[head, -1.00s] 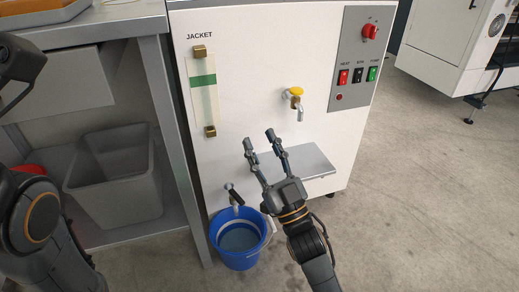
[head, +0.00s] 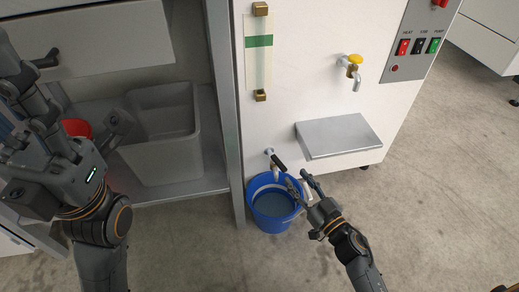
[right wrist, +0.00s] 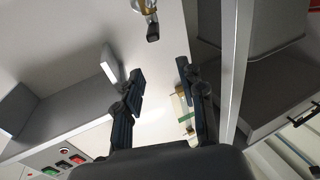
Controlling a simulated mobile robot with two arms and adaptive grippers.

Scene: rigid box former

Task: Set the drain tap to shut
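The drain tap (head: 277,162) sits low on the white machine's front, its black lever slanting down to the right over a blue bucket (head: 273,207). It also shows at the top of the right wrist view (right wrist: 152,28), beyond the fingertips. My right gripper (head: 296,180) is open and empty, just below and right of the lever in the head view; I cannot tell whether it touches. Its two spread fingers show in the right wrist view (right wrist: 160,72).
A metal shelf (head: 338,136) juts out above and right of the drain tap. A yellow-handled tap (head: 351,62) is above it. The bench post (head: 227,120) stands left of the bucket. A grey bin (head: 160,140) sits under the bench. The floor at right is clear.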

